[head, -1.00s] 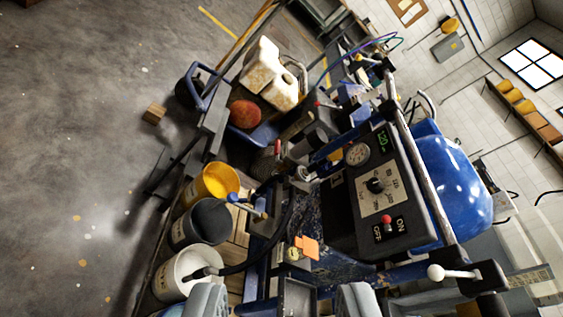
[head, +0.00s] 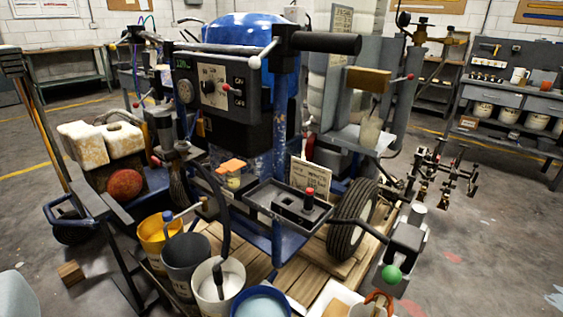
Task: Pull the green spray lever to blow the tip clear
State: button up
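The green round knob of the spray lever (head: 391,274) shows at the lower right. It sits at the lower front of a grey block-like spray head (head: 408,238), held on a dark arm reaching out from the blue striper. Nothing touches the knob. The spray tip itself is too small to make out. A pale grey rounded piece in the bottom left corner looks like part of my gripper (head: 14,296). It is far left of the green knob and apart from it. The rest of my gripper is out of the picture, so its opening is hidden.
The striper's control box (head: 215,85) and handlebar (head: 318,43) stand mid-picture. A black tyre (head: 352,218) is left of the spray head. A white bucket (head: 218,285) and other buckets stand in front. Floor right of the spray head is mostly clear.

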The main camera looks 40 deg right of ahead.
aim_at(392, 276)
jog(key=k+z, duration=0.2)
jog(key=z, duration=0.95)
